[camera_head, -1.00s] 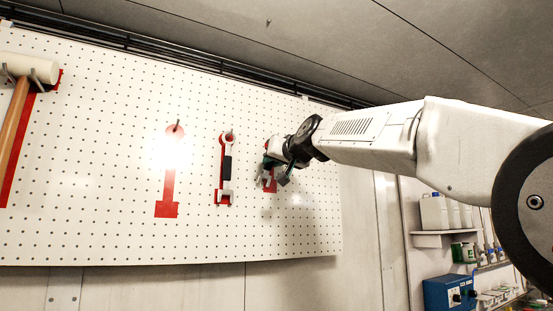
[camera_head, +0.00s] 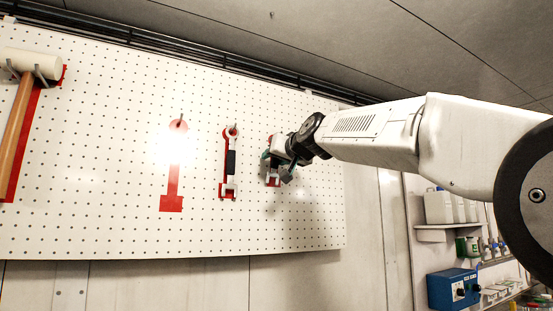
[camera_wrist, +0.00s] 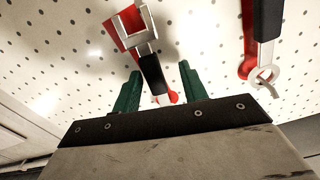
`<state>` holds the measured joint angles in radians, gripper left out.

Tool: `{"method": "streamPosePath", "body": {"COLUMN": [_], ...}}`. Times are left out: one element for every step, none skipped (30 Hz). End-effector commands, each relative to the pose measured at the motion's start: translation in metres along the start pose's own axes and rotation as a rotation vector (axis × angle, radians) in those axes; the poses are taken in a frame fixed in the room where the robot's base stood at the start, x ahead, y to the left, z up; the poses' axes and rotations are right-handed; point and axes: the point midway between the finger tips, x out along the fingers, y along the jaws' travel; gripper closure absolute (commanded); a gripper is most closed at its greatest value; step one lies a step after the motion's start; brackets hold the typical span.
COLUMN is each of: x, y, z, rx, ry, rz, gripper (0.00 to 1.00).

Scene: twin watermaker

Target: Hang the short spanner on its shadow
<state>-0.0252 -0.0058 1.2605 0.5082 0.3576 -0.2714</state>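The short spanner (camera_wrist: 152,72) has a black handle and a silver open jaw. In the wrist view it lies in front of a red shadow (camera_wrist: 120,32); red shows beside the jaw and beside its other end. The two are not exactly lined up in this view. My gripper (camera_wrist: 160,70) has its two green fingers on either side of the handle, with gaps showing, so it looks open around it. In the head view my gripper (camera_head: 275,158) is at the rightmost red shadow (camera_head: 272,179) and hides most of the spanner. Whether the spanner hangs on a hook is hidden.
A longer spanner (camera_head: 231,162) hangs on its red shadow just left of my gripper. Further left are an empty red shadow (camera_head: 174,178) with a hook and a mallet (camera_head: 18,130). A shelf with bottles (camera_head: 445,207) and a blue box (camera_head: 453,289) stand at the right.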

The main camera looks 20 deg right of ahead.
Motion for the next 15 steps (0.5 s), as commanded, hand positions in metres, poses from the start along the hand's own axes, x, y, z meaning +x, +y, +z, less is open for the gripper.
{"method": "streamPosePath", "body": {"x": [0.000, 0.000, 0.000, 0.000, 0.000, 0.000, 0.000, 0.000, -0.001, -0.003, -0.005, -0.010, -0.013, -0.018, -0.025], "y": [0.000, 0.000, 0.000, 0.000, 0.000, 0.000, 0.000, 0.000, 0.000, 0.000, 0.000, 0.000, 0.000, 0.000, 0.000], "z": [0.000, 0.000, 0.000, 0.000, 0.000, 0.000, 0.000, 0.000, 0.000, 0.000, 0.000, -0.001, -0.001, -0.001, -0.001], "rx": [0.000, 0.000, 0.000, 0.000, 0.000, 0.000, 0.000, 0.000, 0.000, 0.000, 0.001, 0.001, 0.001, 0.000, -0.001], "ry": [0.000, 0.000, 0.000, 0.000, 0.000, 0.000, -0.001, -0.001, -0.001, 0.000, 0.000, 0.000, 0.001, 0.001, 0.001], "rz": [0.000, 0.000, 0.000, 0.000, 0.000, 0.000, 0.000, 0.000, 0.000, 0.000, 0.000, 0.000, 0.000, 0.000, 0.000], "gripper": [0.55, 0.55, 0.55, 0.55, 0.55, 0.55, 0.55, 0.55, 0.55, 0.55, 0.55, 0.55, 0.55, 0.55, 0.55]}}
